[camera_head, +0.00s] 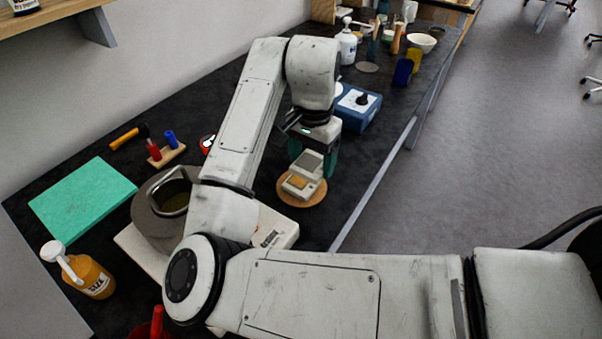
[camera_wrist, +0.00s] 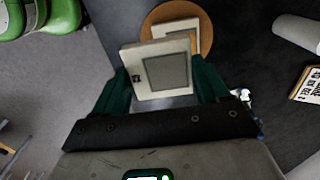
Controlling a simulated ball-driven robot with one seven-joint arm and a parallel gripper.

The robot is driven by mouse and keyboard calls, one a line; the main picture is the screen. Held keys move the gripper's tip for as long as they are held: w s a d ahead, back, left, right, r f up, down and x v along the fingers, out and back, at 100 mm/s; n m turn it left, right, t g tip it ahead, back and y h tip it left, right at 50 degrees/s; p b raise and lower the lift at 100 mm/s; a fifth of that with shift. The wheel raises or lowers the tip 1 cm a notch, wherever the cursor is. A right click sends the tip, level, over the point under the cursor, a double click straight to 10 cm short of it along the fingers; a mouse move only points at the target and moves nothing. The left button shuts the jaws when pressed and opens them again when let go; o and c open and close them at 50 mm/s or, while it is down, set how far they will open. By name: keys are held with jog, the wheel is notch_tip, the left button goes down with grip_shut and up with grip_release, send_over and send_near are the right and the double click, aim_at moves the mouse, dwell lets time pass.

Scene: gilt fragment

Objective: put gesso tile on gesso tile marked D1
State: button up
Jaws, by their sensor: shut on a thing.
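A pale gesso tile with a grey square face (camera_head: 308,162) is held between the green fingers of my gripper (camera_head: 315,158). In the wrist view the held tile (camera_wrist: 165,72) shows a small dark mark near its left edge, too small to read. Below it, a second pale tile with a gilt square (camera_head: 298,183) lies on a round wooden board (camera_head: 318,196). In the wrist view the held tile partly hides this second tile (camera_wrist: 177,27). Whether the two tiles touch, I cannot tell. I cannot read a D1 mark.
A blue box with a black knob (camera_head: 358,108) stands just behind the gripper. The bench's right edge runs close to the board.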

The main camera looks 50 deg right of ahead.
aim_at(303, 159)
jog(key=shift+w+f, duration=1.1)
jog(key=shift+f, duration=0.15)
jog(key=shift+w+d+f, duration=0.1)
jog(key=shift+w+f, duration=0.05)
jog(key=shift+f, duration=0.75)
jog(key=shift+w+f, duration=0.1)
jog(key=shift+f, duration=0.8)
jog(key=o, duration=1.1)
jog(key=shift+f, duration=0.1)
notch_tip(303, 159, up, 12)
jog(key=shift+r, duration=0.1)
